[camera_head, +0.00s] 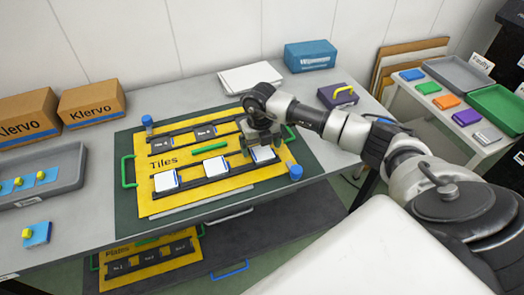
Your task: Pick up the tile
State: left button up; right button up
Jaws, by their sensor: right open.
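Several white tiles sit in black slots on a yellow board (143,200) marked "Tiles". In the front row there is a left tile (165,180), a middle tile (214,167) and a right tile (263,154). My right gripper (261,146) is open, pointing down over the right tile and hiding part of it. I cannot tell whether the fingers touch that tile. My left gripper is not in view.
Two Klervo boxes (92,103) and a grey tray (68,178) stand at the left. White sheets (250,77), a blue Wipemaster box (310,56) and a purple box (338,95) lie at the back. Blue-capped bottles (295,172) stand at the board's corners.

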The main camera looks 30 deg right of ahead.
aim_at(263, 150)
jog(key=shift+f, duration=0.5)
jog(key=shift+c, duration=0.2)
jog(key=c, duration=1)
jog(key=shift+r, duration=0.2)
jog(key=shift+r, duration=0.25)
jog(key=r, duration=0.1)
jog(key=r+b, duration=0.1)
jog(key=r, duration=0.1)
jog(key=shift+s+d+r, duration=0.15)
jog(key=shift+s+r, duration=0.15)
jog(key=shift+s, duration=0.05)
jog(key=shift+s+d+r+b, duration=0.4)
jog(key=shift+s+r, duration=0.7)
jog(key=shift+s, duration=0.65)
jog(key=shift+s+d+r+b, duration=0.4)
jog(key=shift+s+r, duration=0.7)
jog(key=shift+s, duration=0.7)
jog(key=shift+s+d+r+b, duration=0.4)
jog(key=shift+s+r, duration=0.7)
jog(key=shift+s, duration=0.65)
